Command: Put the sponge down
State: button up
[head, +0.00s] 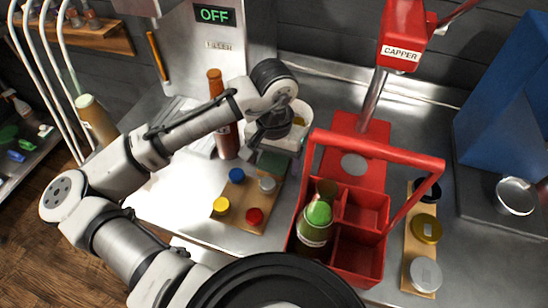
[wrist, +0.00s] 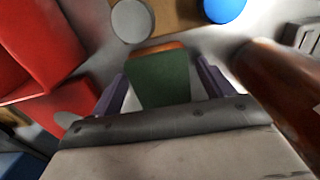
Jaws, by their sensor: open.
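The sponge (wrist: 160,80) is green with an orange layer along its far edge. It sits between the two fingers of my gripper (wrist: 161,76) in the wrist view, with a narrow gap on each side. My gripper is open. In the head view the dark green sponge (head: 273,163) shows at the steel counter, just below my gripper (head: 262,137) and behind the cap board. The wrist hides part of it, and I cannot tell whether its underside fully touches the counter.
A wooden board (head: 236,207) with blue, yellow, red and grey caps lies in front. A red caddy (head: 367,262) holding a green-topped bottle (head: 316,228) stands to the right, by the red capper (head: 400,50).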

aim_at(273, 161)
notch_tip(273, 161, up, 12)
jog(key=shift+r+b, duration=0.15)
jog(key=shift+b, duration=0.25)
dwell(0.5)
